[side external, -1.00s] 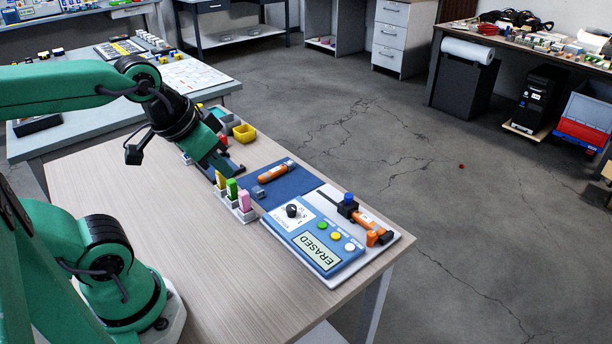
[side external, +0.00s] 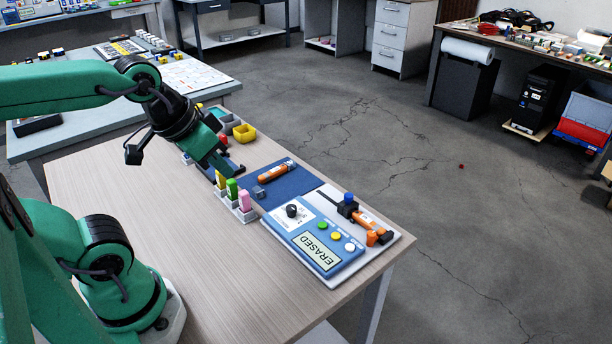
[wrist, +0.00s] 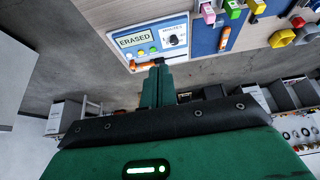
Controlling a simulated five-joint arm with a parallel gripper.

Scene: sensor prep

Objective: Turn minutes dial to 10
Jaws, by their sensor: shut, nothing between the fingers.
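The minutes dial (side external: 292,210) is a black knob on a white scale on the blue device (side external: 325,262). The device's display (side external: 316,252) reads "ERASED". In the wrist view my gripper (wrist: 158,64) points toward the device.
Yellow, green and pink markers (side external: 232,189) stand in white holders left of the device. An orange tube (side external: 276,172) lies on the blue mat (side external: 300,184). An orange tool with a blue knob (side external: 348,199) is on the device's right. Yellow bin (side external: 245,133) stands behind. Table front is clear.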

